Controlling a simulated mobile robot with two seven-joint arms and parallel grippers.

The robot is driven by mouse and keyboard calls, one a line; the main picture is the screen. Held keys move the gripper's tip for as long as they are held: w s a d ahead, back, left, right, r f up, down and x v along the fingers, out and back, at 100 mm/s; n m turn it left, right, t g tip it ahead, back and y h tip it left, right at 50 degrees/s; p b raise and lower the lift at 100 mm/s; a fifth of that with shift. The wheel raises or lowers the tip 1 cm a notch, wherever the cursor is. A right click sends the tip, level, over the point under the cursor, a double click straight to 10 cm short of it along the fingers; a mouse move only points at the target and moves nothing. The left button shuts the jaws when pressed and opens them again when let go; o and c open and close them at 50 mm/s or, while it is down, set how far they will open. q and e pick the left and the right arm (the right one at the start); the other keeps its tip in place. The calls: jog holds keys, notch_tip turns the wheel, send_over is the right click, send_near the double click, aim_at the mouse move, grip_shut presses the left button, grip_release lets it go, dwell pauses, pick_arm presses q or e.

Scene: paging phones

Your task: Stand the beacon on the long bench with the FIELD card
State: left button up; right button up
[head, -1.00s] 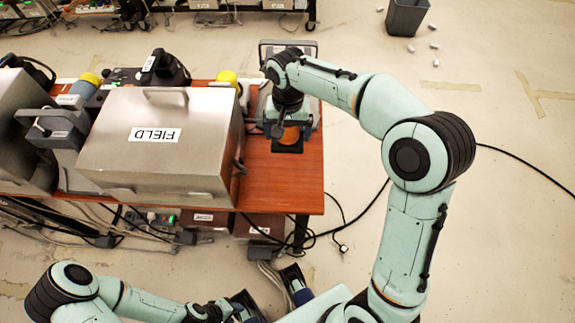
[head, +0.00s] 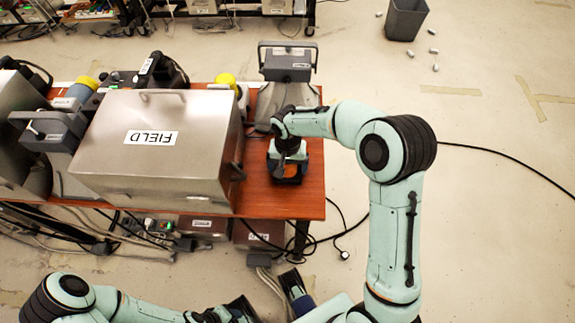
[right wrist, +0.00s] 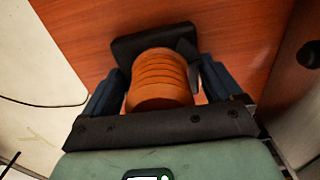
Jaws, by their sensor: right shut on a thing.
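The beacon, an orange ribbed dome (right wrist: 160,82) on a dark square base (right wrist: 145,42), is between the fingers of my right gripper (right wrist: 158,90). In the head view the right gripper (head: 288,160) is shut on the beacon (head: 291,170) from above, over the right end of the wooden bench (head: 300,205). Whether the base touches the wood I cannot tell. The FIELD card (head: 151,137) is on the lid of a large metal case (head: 180,170) on that bench. My left gripper (head: 270,302) is open and empty at the bottom edge.
A grey device with a handle (head: 288,68) stands at the bench's back right corner. The metal case is close left of the beacon. Bare wood shows at the bench's front right. Cables hang below, and a dark bin (head: 406,20) stands on the floor behind.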

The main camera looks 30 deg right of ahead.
jog(key=o, duration=1.3)
jog(key=shift+o, duration=0.2)
jog(key=shift+r, duration=0.2)
notch_tip(320, 180, up, 12)
jog(key=shift+f+p, duration=0.1)
jog(key=shift+p, duration=0.8)
jog(key=shift+s, duration=0.1)
